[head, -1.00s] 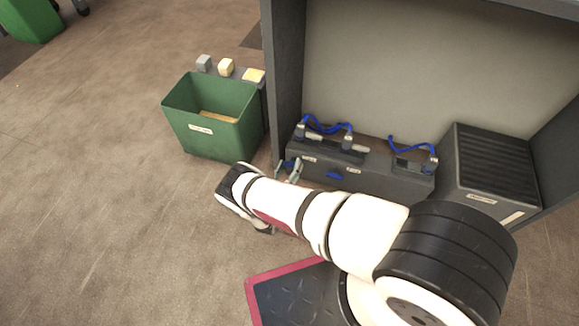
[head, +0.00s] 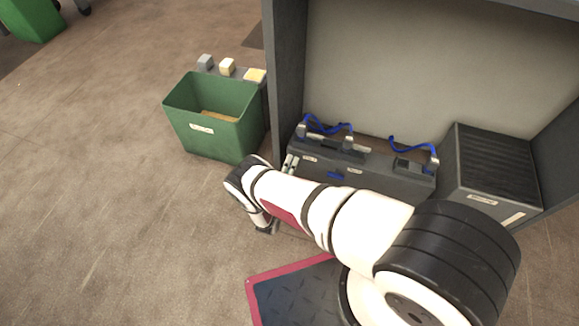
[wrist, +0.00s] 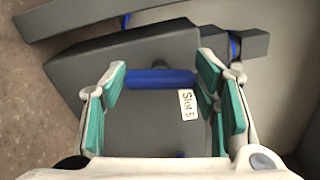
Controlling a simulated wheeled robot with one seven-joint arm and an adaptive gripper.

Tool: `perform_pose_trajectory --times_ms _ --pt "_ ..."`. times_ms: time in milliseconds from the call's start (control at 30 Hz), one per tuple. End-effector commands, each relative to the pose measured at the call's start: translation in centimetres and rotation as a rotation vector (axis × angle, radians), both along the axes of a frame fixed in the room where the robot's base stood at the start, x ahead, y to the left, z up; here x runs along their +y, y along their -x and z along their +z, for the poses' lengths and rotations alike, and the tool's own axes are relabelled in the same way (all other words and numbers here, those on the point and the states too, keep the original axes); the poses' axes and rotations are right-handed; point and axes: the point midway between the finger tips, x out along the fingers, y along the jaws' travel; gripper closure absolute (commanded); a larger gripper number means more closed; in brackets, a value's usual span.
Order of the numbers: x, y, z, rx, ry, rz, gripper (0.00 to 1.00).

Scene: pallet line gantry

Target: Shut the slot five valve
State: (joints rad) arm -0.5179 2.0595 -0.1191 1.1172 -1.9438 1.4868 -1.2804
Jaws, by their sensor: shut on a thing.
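The slot five valve's blue handle (wrist: 160,78) lies crosswise in the wrist view on a dark grey housing (wrist: 150,130). A white label reading "Slot 5" (wrist: 187,104) sits just below its right end. My gripper (wrist: 160,84) has its teal-padded fingers at the two ends of the handle and is shut on it. The slot five handle is hidden there.
Another blue handle (head: 336,175) sits on the housing front, with blue hoses (head: 326,126) above. A grey gantry post (head: 284,80) stands close behind my gripper. A green bin (head: 215,125) is left, a ribbed dark box (head: 490,165) right.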

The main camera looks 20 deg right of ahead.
Motion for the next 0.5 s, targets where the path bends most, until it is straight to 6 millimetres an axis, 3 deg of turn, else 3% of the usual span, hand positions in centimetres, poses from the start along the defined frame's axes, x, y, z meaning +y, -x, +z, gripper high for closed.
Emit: perform_pose_trajectory --times_ms 500 --pt "0.11 -0.05 -0.12 0.129 0.176 0.002 0.73"
